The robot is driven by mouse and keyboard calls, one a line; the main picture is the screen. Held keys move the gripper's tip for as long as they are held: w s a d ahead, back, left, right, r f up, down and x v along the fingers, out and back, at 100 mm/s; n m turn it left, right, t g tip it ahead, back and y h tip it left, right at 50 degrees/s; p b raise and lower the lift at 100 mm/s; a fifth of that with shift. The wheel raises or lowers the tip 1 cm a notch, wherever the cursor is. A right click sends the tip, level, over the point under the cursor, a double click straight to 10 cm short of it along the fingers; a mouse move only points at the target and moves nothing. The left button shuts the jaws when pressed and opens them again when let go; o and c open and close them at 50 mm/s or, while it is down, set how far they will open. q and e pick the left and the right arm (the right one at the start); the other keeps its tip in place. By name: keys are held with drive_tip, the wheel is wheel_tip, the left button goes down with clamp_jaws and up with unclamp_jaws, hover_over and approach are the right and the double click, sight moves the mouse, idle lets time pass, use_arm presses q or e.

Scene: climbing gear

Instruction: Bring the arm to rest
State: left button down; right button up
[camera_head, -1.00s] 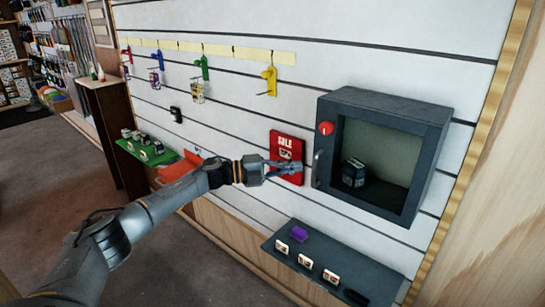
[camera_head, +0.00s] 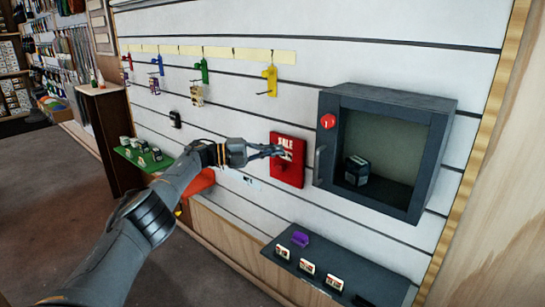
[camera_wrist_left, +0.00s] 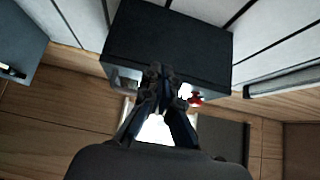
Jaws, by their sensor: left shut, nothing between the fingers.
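My left gripper (camera_head: 277,151) is in front of the slatted wall, its fingertips over the red SALE sign (camera_head: 288,172) in the head view. It is shut and holds nothing. My left arm reaches up to it from the lower left. In the left wrist view the closed fingers (camera_wrist_left: 160,75) show in the middle, in front of a dark box-shaped surface (camera_wrist_left: 170,40). Whether the fingertips touch anything cannot be told. My right gripper is in neither view.
A dark open-fronted cabinet (camera_head: 440,135) with a red knob (camera_head: 327,121) holds a small dark box (camera_head: 356,171). A dark shelf (camera_head: 345,274) with a purple item (camera_head: 300,239) is below. Coloured hooks hang at the upper left, such as a yellow one (camera_head: 270,80). A green shelf (camera_head: 135,160) is left.

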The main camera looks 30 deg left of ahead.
use_arm(q)
drive_tip(key=shift+a+b, duration=0.25)
drive_tip(key=shift+b, duration=0.1)
